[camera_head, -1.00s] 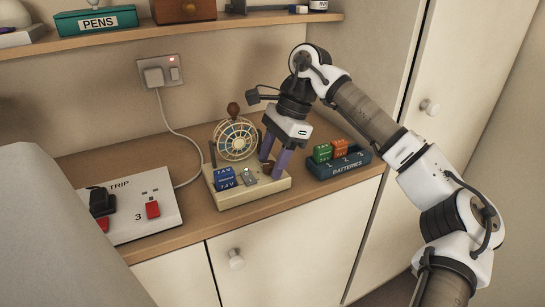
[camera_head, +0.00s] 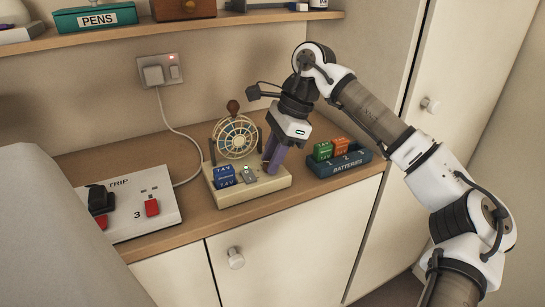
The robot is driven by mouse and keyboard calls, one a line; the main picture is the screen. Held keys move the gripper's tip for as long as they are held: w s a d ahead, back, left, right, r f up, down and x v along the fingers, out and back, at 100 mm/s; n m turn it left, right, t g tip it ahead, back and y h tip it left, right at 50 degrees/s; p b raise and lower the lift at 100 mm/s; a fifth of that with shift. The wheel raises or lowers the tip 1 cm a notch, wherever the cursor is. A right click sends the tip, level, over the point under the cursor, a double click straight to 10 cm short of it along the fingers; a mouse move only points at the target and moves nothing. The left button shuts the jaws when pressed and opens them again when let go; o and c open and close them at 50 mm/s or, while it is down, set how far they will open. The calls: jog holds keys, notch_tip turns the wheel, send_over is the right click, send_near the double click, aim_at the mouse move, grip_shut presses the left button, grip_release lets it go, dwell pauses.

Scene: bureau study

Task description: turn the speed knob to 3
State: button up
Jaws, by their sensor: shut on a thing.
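The small fan (camera_head: 237,137) stands on a cream base (camera_head: 262,190) on the wooden counter. Two blue batteries (camera_head: 224,176) and a small grey switch (camera_head: 249,176) sit at the left and middle of the base. My gripper (camera_head: 272,168) points down over the right part of the base, its purple fingers low and seen nearly one behind the other. It is shut on the speed knob, which the fingers hide. The knob's pointer and number marks cannot be read.
A blue battery tray (camera_head: 340,166) with green and orange batteries stands close to the right of the fan base. A white trip panel (camera_head: 128,205) with red switches lies to the left. A white cable (camera_head: 177,128) runs down from the wall socket (camera_head: 160,72).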

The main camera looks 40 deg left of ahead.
jog(key=m+t+b, duration=0.1)
jog(key=m, duration=0.2)
jog(key=m+t+y+b, duration=0.1)
jog(key=m+b, duration=0.1)
jog(key=m, duration=0.2)
jog(key=shift+s+d+f+y, duration=0.15)
jog(key=shift+d+y, duration=0.05)
jog(key=shift+y, duration=0.1)
jog(key=m+t+b, duration=0.1)
jog(key=m+b, duration=0.1)
jog(key=m, duration=0.1)
jog(key=m+t+b, duration=0.1)
jog(key=m+b, duration=0.1)
jog(key=m, duration=0.1)
jog(key=shift+s+m+t, duration=0.15)
jog(key=shift+m+t, duration=0.15)
jog(key=shift+t, duration=0.1)
jog(key=m+t+b, duration=0.1)
jog(key=m, duration=0.4)
jog(key=shift+s+a+t+b, duration=0.1)
jog(key=shift+s+t+b, duration=0.1)
jog(key=shift+t+b, duration=0.2)
jog(key=m+h, duration=0.1)
jog(key=m, duration=0.2)
jog(key=m+t+h, duration=0.1)
jog(key=m, duration=0.2)
jog(key=shift+a, duration=0.1)
jog(key=shift+m+t, duration=0.3)
jog(key=shift+m, duration=0.1)
jog(key=shift+s, duration=0.1)
